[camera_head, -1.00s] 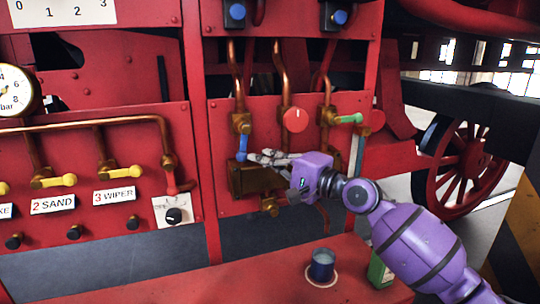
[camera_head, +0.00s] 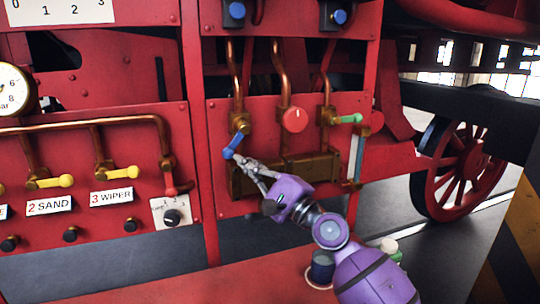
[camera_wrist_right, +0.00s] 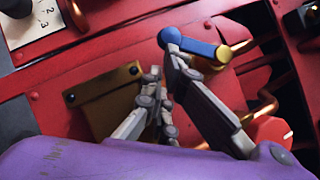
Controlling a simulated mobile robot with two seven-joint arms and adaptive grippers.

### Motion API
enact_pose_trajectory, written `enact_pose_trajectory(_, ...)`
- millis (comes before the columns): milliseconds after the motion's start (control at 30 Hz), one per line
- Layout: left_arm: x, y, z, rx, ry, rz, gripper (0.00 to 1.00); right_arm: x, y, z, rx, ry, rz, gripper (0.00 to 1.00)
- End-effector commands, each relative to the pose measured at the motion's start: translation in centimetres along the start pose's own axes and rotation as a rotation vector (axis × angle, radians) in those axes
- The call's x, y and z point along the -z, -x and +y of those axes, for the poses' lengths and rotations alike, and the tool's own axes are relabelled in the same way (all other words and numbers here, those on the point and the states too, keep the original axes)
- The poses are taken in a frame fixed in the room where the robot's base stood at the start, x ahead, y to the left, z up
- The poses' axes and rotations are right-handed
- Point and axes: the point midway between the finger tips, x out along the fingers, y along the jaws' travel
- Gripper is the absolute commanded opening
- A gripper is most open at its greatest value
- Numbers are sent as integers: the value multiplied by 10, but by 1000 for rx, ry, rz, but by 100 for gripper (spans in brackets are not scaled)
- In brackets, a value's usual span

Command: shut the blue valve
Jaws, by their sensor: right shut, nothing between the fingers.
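The blue valve (camera_head: 234,145) has a blue lever on a brass body at the end of a copper pipe. Its lever slants down and to the left in the head view. My right gripper (camera_head: 243,162) is shut and empty, with its fingertips at the lever's lower end. In the right wrist view a fingertip of the gripper (camera_wrist_right: 163,65) overlaps the end of the blue lever (camera_wrist_right: 190,44) and seems to touch it from the side. The lever is not between the fingers. My left gripper is out of view.
A red round knob (camera_head: 295,120) and a green-handled valve (camera_head: 347,118) are to the right. A brass box (camera_head: 310,167) sits behind my gripper. A dark cup (camera_head: 321,268) stands on the red ledge below. Yellow levers (camera_head: 120,172) are on the left panel.

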Motion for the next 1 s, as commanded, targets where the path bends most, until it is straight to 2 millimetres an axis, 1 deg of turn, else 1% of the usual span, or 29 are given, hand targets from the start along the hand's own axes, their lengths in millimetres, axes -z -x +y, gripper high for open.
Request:
enact_pose_trajectory(433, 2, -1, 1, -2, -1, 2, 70, -1, 0, 0, 2, -2, -2, 0)
enact_pose_trajectory(567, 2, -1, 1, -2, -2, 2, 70, 0, 8, 0, 1, -2, 0, 0)
enact_pose_trajectory(667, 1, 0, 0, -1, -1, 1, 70, 0, 23, 1, 0, -3, 1, 0)
enact_pose_trajectory(900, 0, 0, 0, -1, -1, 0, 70, 0, 76, 1, 1, -4, 1, 0)
enact_pose_trajectory(1000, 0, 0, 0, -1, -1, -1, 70, 0, 94, 1, 2, -4, 1, 0)
